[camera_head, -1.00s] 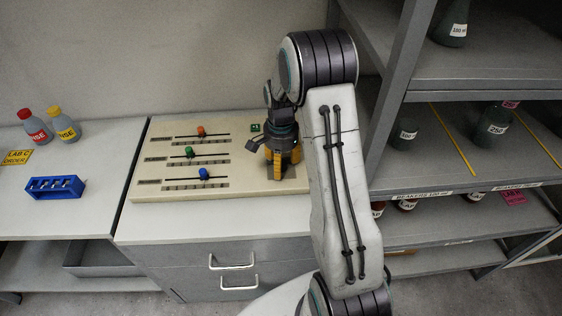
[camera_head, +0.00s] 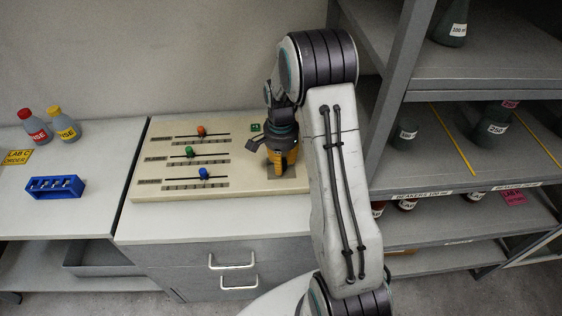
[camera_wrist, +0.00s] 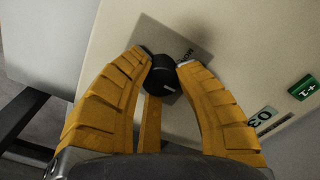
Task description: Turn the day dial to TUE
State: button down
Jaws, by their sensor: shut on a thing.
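The day dial (camera_wrist: 160,77) is a black round knob on a grey plate of the cream panel, seen in the wrist view. My gripper (camera_wrist: 163,66) has its yellow fingers closed on either side of the knob. Letters on the plate (camera_wrist: 188,50) show beside the knob, partly hidden and too unclear to read surely. In the head view my gripper (camera_head: 282,167) points down at the right end of the panel (camera_head: 245,185), and its fingers hide the knob there. The dial's present setting cannot be read.
The panel also carries red (camera_head: 201,131), green (camera_head: 189,152) and blue (camera_head: 204,174) sliders left of my gripper. A green label (camera_wrist: 303,88) and an "03" display (camera_wrist: 263,117) lie near the dial. Shelves with flasks (camera_head: 492,128) stand at the right.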

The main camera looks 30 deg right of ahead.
jog(key=shift+f, duration=0.1)
jog(key=shift+n+b, duration=0.65)
jog(key=shift+n, duration=0.65)
jog(key=shift+s+n+b, duration=0.1)
jog(key=shift+n+b, duration=0.4)
jog(key=shift+n, duration=1)
jog(key=c, duration=0.9)
grip_release()
jog(key=shift+o, duration=0.2)
notch_tip(320, 180, up, 12)
